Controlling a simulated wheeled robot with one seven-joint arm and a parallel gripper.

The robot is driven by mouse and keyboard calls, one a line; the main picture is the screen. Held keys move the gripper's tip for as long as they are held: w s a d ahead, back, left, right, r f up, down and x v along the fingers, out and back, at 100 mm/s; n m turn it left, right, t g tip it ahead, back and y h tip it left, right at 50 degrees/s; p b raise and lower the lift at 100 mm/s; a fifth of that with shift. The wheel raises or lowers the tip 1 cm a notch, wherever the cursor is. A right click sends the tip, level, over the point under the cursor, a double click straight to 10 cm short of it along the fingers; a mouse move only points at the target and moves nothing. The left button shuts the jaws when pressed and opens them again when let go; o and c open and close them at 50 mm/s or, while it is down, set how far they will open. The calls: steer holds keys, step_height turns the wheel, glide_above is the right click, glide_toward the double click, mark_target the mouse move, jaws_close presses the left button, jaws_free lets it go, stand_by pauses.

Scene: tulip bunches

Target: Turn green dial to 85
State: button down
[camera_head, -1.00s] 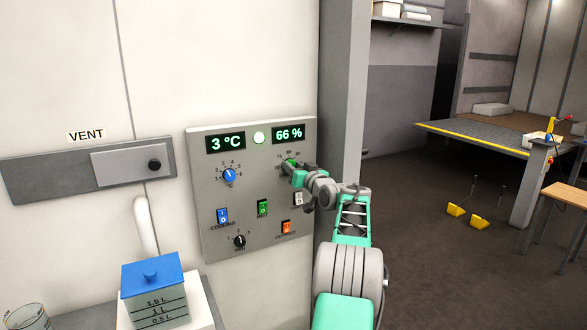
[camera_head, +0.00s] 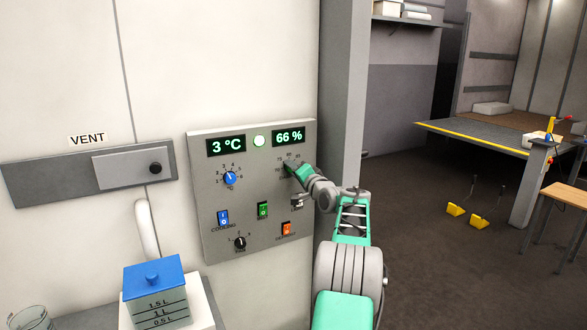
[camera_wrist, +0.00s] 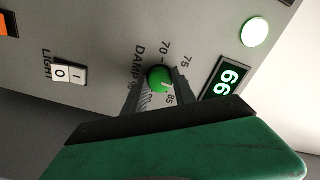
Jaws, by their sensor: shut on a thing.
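The green dial (camera_wrist: 159,78) is on the grey control panel (camera_head: 212,190), with 70, 75 and 85 printed around it in the wrist view. Its white mark appears to point toward the 85. My gripper (camera_wrist: 156,82) is shut on the dial, a dark finger on each side. In the head view my gripper (camera_head: 290,168) reaches the panel from the right and covers the dial. The 80 is hidden in the wrist view. The display (camera_head: 289,136) above the dial reads 66 %.
A blue dial (camera_head: 230,178), a black dial (camera_head: 240,243) and blue, green and orange switches share the panel. A white light switch (camera_wrist: 70,74) is close to my gripper. A blue-lidded container (camera_head: 155,290) stands at lower left.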

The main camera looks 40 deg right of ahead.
steer(key=shift+m+p, duration=1.85)
steer(key=shift+m, duration=2.75)
steer(key=c, duration=1)
jaws_free()
steer(key=shift+s, duration=0.15)
steer(key=b+v, duration=0.2)
steer(key=v, duration=0.5)
steer(key=shift+s+b, duration=0.25)
steer(key=shift+b, duration=0.1)
